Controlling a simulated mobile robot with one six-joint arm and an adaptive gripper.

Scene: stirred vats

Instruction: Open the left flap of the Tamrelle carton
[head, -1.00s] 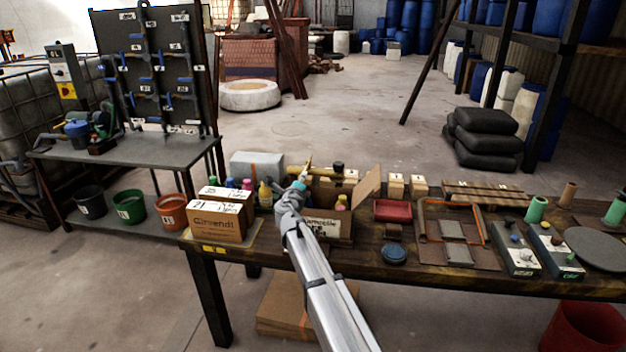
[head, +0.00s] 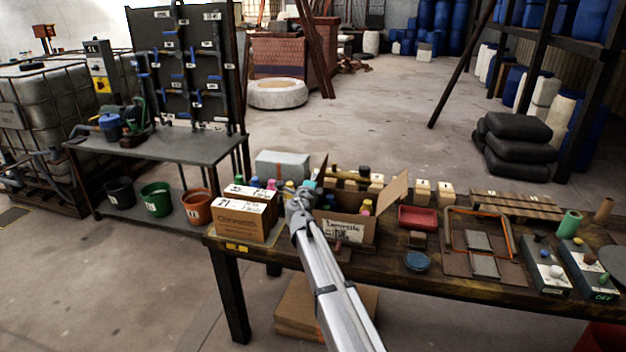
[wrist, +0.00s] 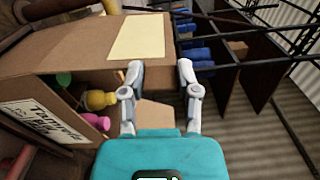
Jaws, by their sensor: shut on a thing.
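The Tamrelle carton (head: 358,233) stands on the workbench with a white label on its front. Its right flap (head: 394,190) stands up and leans outward. Bottles with coloured caps show inside, also in the wrist view as a yellow one (wrist: 100,99) and a pink one (wrist: 95,121). My gripper (head: 306,188) is at the carton's upper left edge. In the wrist view my gripper (wrist: 160,75) has tan cardboard between its fingers, which I take as the left flap (wrist: 155,115).
A closed carton (head: 242,222) stands just left of the Tamrelle carton. A grey box (head: 282,165) and several small bottles are behind. A red tray (head: 417,218) and a blue round lid (head: 417,261) lie to the right.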

